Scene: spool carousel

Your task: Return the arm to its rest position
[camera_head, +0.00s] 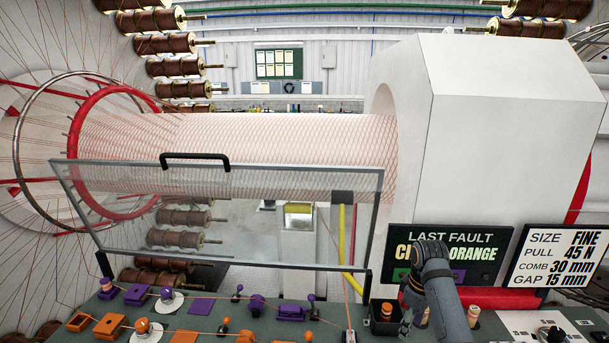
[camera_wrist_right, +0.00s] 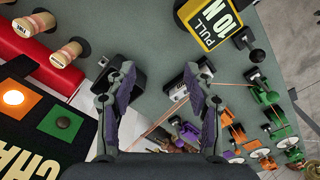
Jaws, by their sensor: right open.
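My right arm (camera_head: 440,285) reaches down over the green bench at the right of the head view. Its dark gripper (camera_head: 408,308) is near a black cup (camera_head: 385,326) that holds an orange-and-cream spool (camera_head: 386,311). In the right wrist view the two fingers of the gripper (camera_wrist_right: 160,78) stand wide apart. Nothing is held between them; the bench (camera_wrist_right: 150,25) shows beyond. A black holder (camera_wrist_right: 123,58) is partly hidden behind the left finger. My left gripper is not in view.
A clear guard with a black handle (camera_head: 195,156) stands behind the bench. Orange and purple thread guides (camera_head: 110,325) line the bench front. The fault sign (camera_head: 450,250) is close behind my arm. Labelled spools (camera_wrist_right: 69,54) and a yellow pull sign (camera_wrist_right: 208,24) show in the wrist view.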

